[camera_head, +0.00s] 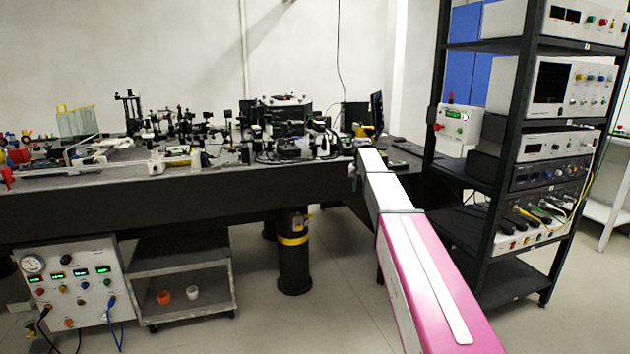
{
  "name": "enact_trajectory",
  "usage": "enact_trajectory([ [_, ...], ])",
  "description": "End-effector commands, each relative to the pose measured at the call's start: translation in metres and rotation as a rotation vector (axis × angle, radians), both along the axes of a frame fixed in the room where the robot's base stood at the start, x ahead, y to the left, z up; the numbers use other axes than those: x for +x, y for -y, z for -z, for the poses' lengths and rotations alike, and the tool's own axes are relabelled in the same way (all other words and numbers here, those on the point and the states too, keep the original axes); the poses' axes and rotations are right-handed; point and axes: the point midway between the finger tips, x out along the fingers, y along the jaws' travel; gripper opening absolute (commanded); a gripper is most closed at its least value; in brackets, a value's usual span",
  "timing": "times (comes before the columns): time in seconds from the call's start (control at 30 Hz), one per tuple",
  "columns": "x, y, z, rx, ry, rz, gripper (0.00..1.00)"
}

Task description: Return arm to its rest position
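My arm, pink and white, reaches from the lower right of the head view up toward the right end of the optical table (180,208). Its far end is in front of the table's right edge, by a small dark part. I cannot make out any gripper fingers there. Whether the arm touches the table cannot be told.
Optical parts and a round dark chamber (284,110) crowd the tabletop. A black rack (497,150) of instruments stands close right of my arm. A control box (75,285) and a grey cart (185,310) stand at the lower left. Open floor (340,310) lies between cart and arm.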

Motion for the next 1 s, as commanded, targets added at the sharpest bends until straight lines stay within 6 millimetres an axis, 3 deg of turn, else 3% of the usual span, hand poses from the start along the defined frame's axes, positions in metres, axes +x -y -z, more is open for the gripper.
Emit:
enact_trajectory([
  [0.03,-0.038,0.0,0.03,0.0,-0.004,-0.014,0.3],
  [0.2,-0.117,0.0,0.104,-0.001,-0.002,-0.064,0.3],
  [0.5,-0.268,0.0,0.203,0.0,-0.002,-0.151,0.3],
  [0.7,-0.363,0.0,0.243,0.0,0.0,-0.206,0.3],
  [0.8,-0.396,0.0,0.253,-0.001,0.002,-0.226,0.3],
  [1.0,-0.423,0.0,0.262,0.0,0.005,-0.245,0.3],
])
